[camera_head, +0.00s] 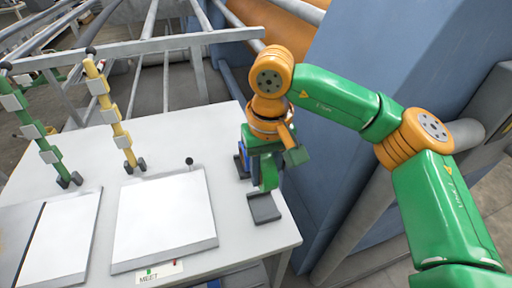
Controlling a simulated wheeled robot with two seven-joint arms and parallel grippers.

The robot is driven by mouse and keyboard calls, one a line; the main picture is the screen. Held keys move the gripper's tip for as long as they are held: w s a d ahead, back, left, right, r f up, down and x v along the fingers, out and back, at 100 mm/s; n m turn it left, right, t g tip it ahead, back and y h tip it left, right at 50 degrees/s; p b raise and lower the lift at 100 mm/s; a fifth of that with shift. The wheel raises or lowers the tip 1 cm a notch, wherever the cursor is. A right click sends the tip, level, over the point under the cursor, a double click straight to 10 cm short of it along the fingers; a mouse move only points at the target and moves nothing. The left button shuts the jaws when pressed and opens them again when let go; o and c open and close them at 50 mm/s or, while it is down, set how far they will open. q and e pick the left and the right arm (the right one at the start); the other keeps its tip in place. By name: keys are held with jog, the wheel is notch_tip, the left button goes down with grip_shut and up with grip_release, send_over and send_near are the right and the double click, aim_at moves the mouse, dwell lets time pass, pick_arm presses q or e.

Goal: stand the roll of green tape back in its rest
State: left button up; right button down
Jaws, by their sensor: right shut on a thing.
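My right gripper (268,152) points down over the right end of the white table and is shut on the roll of green tape. The roll of green tape (268,174) shows as a narrow green piece below the gripper, upright and partly hidden by it. It is just above a grey rest (264,208) near the table's right edge. I cannot tell whether the roll touches this rest. My left gripper is not in view.
A blue thing (243,158) stands by another dark rest, close behind the gripper. White panels (165,215) lie on the table (205,125). A green post (38,135) and a yellow post (110,110) stand to the left. A blue machine wall (350,110) rises at right.

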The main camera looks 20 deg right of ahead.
jog(key=shift+w, duration=0.25)
jog(key=shift+s+a+f, duration=0.1)
jog(key=shift+s+f, duration=0.05)
jog(key=s+f+b, duration=0.1)
jog(key=f+b, duration=0.1)
jog(key=shift+s+b, duration=0.35)
jog(key=shift+b, duration=0.05)
jog(key=f+b, duration=0.1)
jog(key=f, duration=0.1)
jog(key=f+b, duration=0.2)
jog(key=shift+w, duration=0.4)
jog(key=shift+s+f+b, duration=0.1)
jog(key=shift+f+b, duration=0.25)
jog(key=shift+f, duration=0.1)
jog(key=shift+r, duration=0.1)
jog(key=shift+c, duration=2.4)
grip_release()
